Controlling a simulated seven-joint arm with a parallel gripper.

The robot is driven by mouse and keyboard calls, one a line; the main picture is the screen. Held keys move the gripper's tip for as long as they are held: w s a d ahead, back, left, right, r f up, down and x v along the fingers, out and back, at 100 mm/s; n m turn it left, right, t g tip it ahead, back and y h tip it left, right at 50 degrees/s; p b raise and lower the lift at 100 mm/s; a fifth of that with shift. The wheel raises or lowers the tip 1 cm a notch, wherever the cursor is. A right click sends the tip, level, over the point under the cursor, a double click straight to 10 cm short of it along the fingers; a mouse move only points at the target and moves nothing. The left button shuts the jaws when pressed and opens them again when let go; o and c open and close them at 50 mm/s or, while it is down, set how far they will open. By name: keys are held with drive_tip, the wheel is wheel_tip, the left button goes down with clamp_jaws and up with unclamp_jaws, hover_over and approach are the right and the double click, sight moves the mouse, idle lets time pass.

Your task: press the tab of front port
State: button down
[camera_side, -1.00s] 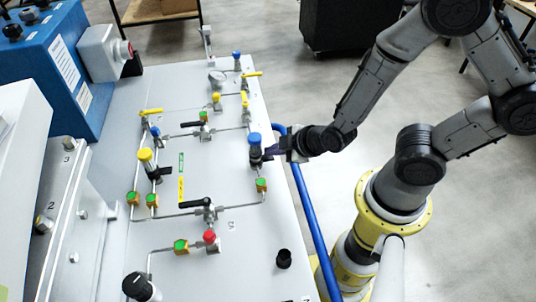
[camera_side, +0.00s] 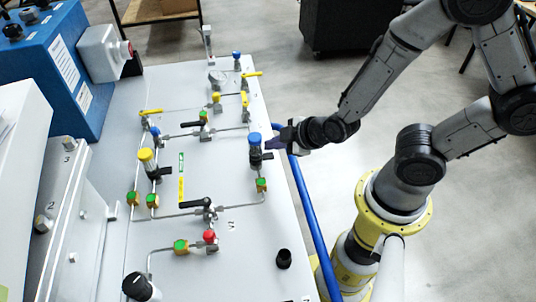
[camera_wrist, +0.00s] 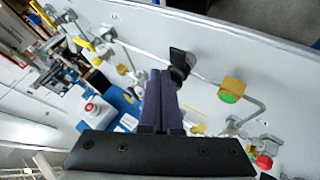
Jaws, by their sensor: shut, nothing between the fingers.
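My gripper (camera_side: 270,144) reaches in from the right over the panel edge. Its dark fingers are closed together and empty, their tips beside a blue-capped fitting (camera_side: 254,138) with a black tab (camera_side: 266,156). The tips sit at about the height of the blue cap, slightly above the tab; I cannot tell whether they touch. In the wrist view the closed fingers (camera_wrist: 160,78) point at a black part (camera_wrist: 181,62) just beyond them, and partly hide the fitting. A similar yellow-capped fitting (camera_side: 146,155) with a black tab stands further left. No label shows which is the front port.
The grey panel (camera_side: 230,260) carries thin pipes, yellow and black lever valves, green-faced blocks (camera_side: 261,185) and a red knob (camera_side: 209,236). A blue tube (camera_side: 308,215) runs along its right edge. A blue box (camera_side: 60,60) stands at the back left.

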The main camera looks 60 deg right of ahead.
sight(272, 157)
drive_tip(key=shift+r, duration=2.2)
